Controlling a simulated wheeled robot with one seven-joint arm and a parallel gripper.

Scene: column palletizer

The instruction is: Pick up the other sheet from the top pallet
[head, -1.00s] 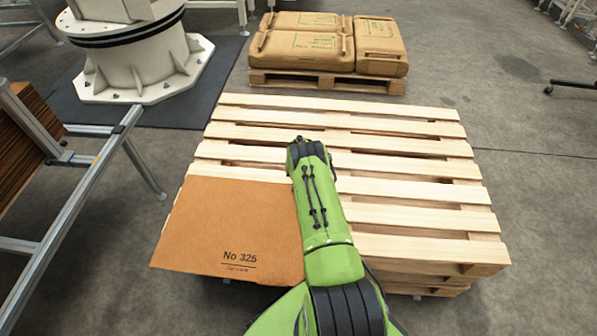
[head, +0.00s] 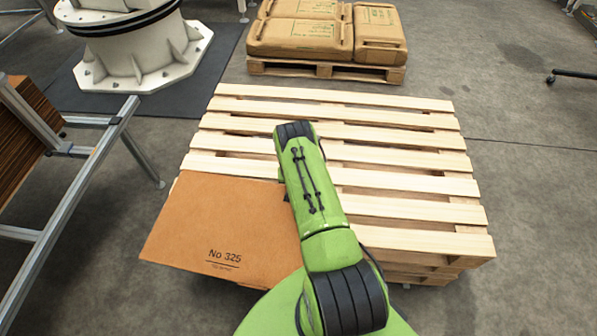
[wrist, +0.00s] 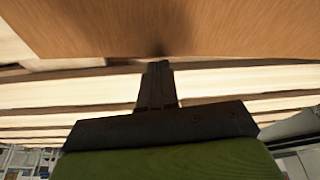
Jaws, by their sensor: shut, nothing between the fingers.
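The brown sheet marked "No 325" (head: 222,222) lies flat on the left near corner of the top pallet (head: 400,208) in the head view. It overhangs the pallet's near left side, and my arm hides its right part. In the wrist view the brown sheet (wrist: 180,25) fills the top of the picture. My gripper (wrist: 158,72) is shut and empty, with its fingertips close to the sheet's edge; I cannot tell whether they touch it. The gripper is hidden behind my green arm in the head view. Only one sheet shows on the pallet.
A pallet with several brown sacks (head: 300,35) stands behind. A white machine base (head: 140,55) is at the back left. A metal frame (head: 100,150) with a stack of brown sheets (head: 20,135) stands on the left.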

